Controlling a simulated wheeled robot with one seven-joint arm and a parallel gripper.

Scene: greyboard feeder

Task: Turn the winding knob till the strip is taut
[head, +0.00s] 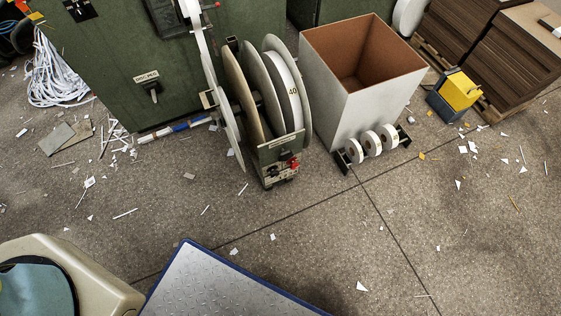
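A reel stand with large discs (273,95) stands beside the green machine. It carries a white reel marked 40 (291,90). A small panel at the front of the stand has a red knob (295,163); I cannot tell whether this is the winding knob. A pale strip (202,40) runs up from the stand's left side to the top edge of the view. I cannot tell whether it is slack or taut. My gripper is not in view.
A green machine (110,60) stands behind the stand. A tall white bin (335,95) is at its right, with small rolls on a rack (372,146) in front. A yellow box (458,90) and stacked brown boards (470,40) are farther right. Scraps litter the open floor (330,230).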

